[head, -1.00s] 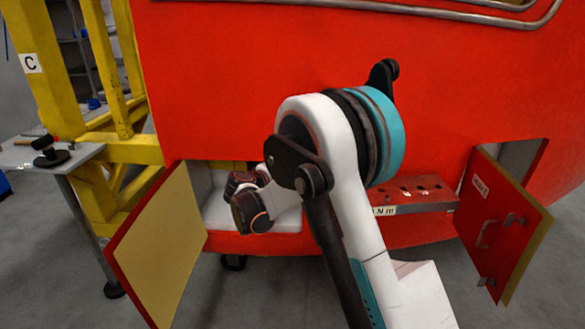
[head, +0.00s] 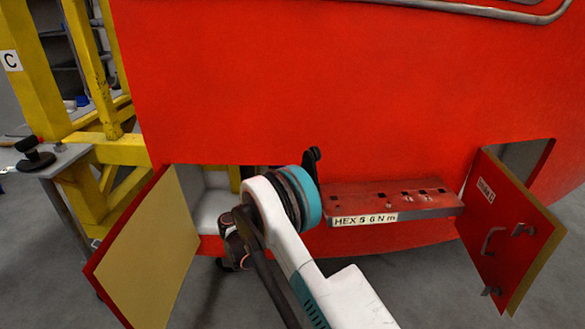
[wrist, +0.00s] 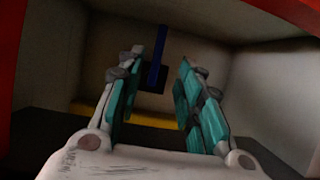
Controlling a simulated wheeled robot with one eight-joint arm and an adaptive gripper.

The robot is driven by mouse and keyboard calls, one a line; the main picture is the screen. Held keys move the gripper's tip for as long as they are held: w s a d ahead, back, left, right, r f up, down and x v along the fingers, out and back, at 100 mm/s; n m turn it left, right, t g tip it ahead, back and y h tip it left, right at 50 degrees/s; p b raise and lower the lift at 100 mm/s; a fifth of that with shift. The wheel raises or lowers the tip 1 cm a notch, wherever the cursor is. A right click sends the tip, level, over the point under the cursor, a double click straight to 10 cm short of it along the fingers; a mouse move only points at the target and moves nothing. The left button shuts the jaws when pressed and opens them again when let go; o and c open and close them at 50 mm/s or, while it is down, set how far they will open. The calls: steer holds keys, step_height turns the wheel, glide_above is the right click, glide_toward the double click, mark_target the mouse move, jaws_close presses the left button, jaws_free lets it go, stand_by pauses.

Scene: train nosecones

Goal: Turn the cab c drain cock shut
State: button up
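The wrist view shows a blue lever (wrist: 157,58), likely the drain cock's handle, on a dark mount (wrist: 149,79) at the back of a recessed compartment. The lever stands roughly upright in the picture. My gripper (wrist: 169,66) is open, with teal finger pads on either side of the lever in this view. I cannot tell whether the lever is truly between the fingers or still deeper in; no contact shows. In the head view my arm hides the gripper and the lever, at the open left compartment (head: 213,205).
The compartment's open door (head: 150,250) stands left of my arm. A red ledge labelled HEX (head: 440,203) and another open door (head: 505,230) are to the right. A yellow frame marked C (head: 40,75) and a side table (head: 62,160) stand at left.

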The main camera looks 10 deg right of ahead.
steer(key=shift+b+x, duration=1.9)
steer(key=shift+x, duration=4.6)
steer(key=shift+c, duration=0.3)
jaws_close()
